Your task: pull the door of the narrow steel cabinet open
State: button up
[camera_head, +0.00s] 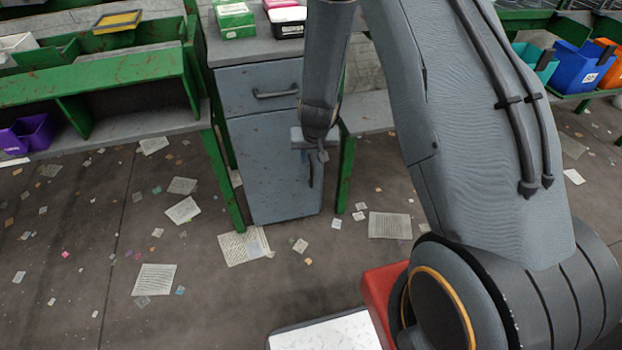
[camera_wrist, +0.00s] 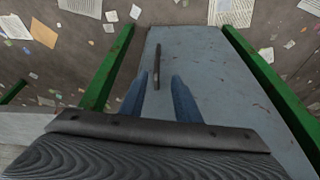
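The narrow steel cabinet (camera_head: 262,150) is grey-blue, with a drawer above and a door (camera_head: 270,195) below that looks closed. The door's dark upright bar handle (camera_head: 311,172) is partly covered by my gripper in the head view. In the wrist view the handle (camera_wrist: 157,66) stands out from the door face (camera_wrist: 205,75). My gripper (camera_wrist: 159,77) is open, its two blue fingers apart, one to each side of the handle's line. The fingertips look close to the handle's near end; contact cannot be told. In the head view my gripper (camera_head: 312,150) is in front of the door's right side.
The drawer (camera_head: 258,88) has its own bar handle (camera_head: 275,94). Green bench legs stand close on both sides of the cabinet, at left (camera_head: 222,180) and right (camera_head: 346,172). Flat papers lie scattered on the floor (camera_head: 110,220); the floor before the cabinet is otherwise clear.

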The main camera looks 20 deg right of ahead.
jog(key=b, duration=0.1)
send_over(312, 170)
jog(key=s, duration=0.2)
jog(key=f, duration=0.5)
jog(key=shift+a, duration=0.2)
jog(key=b+x, duration=0.1)
jog(key=x, duration=0.6)
jog(key=shift+w+d+f, duration=0.1)
jog(key=shift+f, duration=0.1)
grip_shut()
